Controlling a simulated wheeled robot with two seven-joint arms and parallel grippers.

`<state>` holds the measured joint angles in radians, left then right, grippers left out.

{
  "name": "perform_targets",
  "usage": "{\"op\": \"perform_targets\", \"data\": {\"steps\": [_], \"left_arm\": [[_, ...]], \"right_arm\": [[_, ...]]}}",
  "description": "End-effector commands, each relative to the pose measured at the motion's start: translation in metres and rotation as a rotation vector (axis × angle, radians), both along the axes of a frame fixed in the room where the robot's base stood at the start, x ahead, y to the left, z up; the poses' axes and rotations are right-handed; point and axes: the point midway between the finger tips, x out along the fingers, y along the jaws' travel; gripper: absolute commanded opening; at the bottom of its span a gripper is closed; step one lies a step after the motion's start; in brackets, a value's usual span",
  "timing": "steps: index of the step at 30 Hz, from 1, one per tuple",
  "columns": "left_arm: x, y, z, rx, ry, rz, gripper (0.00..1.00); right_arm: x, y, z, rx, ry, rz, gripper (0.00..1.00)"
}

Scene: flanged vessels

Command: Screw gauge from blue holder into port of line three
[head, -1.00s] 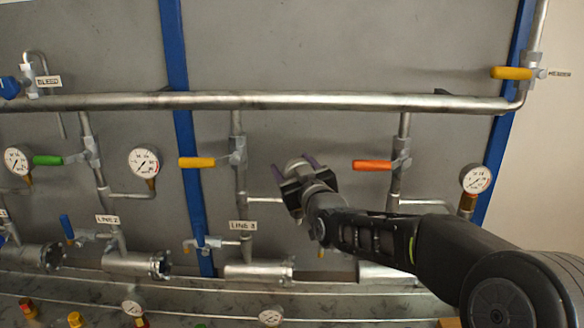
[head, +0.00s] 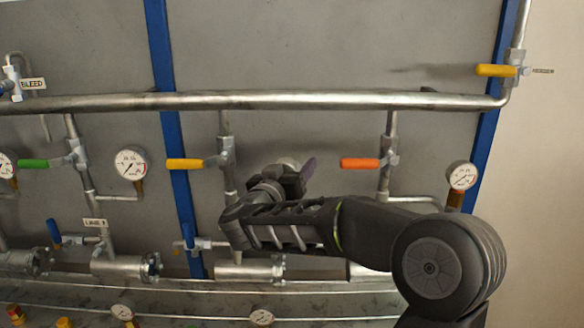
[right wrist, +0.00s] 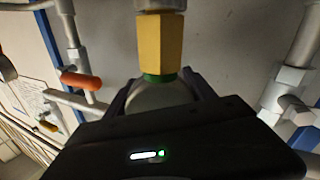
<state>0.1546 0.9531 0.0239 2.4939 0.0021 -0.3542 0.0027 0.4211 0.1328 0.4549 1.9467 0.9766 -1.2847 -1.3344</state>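My right gripper (head: 288,176) is in front of the panel, to the right of the yellow-handled valve on the line three pipe (head: 228,180). In the right wrist view its fingers (right wrist: 160,95) are closed around the rounded grey case of a gauge (right wrist: 158,96); the top of this case shows behind the gripper in the head view (head: 286,163). A green ring and a yellow hex fitting (right wrist: 160,45) adjoin the case. The hex meets a metal fitting (right wrist: 160,5) at the picture's top edge; how far they are engaged cannot be told. My forearm hides the port in the head view. My left gripper and the blue holder are not visible.
An orange-handled valve (head: 360,163) is right of my gripper, and a yellow handle (head: 185,164) is left. Mounted gauges (head: 130,163) (head: 461,176) stand further out. Loose gauges (head: 262,317) lie along the bottom. A horizontal pipe (head: 270,101) runs above.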

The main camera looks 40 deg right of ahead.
Motion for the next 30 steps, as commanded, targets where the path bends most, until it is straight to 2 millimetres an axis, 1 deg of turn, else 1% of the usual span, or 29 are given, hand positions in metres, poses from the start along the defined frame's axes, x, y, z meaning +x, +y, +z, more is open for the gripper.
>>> {"op": "perform_targets", "data": {"steps": [1, 8, 15, 18, 20, 23, 29, 30], "left_arm": [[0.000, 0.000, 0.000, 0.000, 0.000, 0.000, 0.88], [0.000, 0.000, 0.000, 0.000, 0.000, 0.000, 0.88], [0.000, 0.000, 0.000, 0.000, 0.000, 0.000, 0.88], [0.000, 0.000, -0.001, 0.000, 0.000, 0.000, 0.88], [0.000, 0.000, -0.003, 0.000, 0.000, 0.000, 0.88], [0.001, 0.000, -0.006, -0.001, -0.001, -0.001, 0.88], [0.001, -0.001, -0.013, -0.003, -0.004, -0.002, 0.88], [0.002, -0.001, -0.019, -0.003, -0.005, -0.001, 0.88]], "right_arm": [[0.000, 0.000, 0.000, 0.000, -0.001, 0.000, 0.68], [0.000, 0.000, 0.000, 0.001, -0.001, 0.001, 0.87], [0.000, 0.000, -0.001, 0.001, 0.001, 0.001, 0.87], [-0.002, 0.002, -0.001, 0.002, 0.000, 0.001, 0.87], [-0.004, 0.006, -0.002, 0.001, -0.001, 0.002, 0.87], [-0.010, 0.018, -0.001, 0.000, -0.002, 0.004, 0.87], [-0.028, 0.046, -0.002, 0.000, -0.002, 0.005, 0.87], [-0.031, 0.052, -0.004, 0.000, -0.004, 0.005, 0.87]]}}
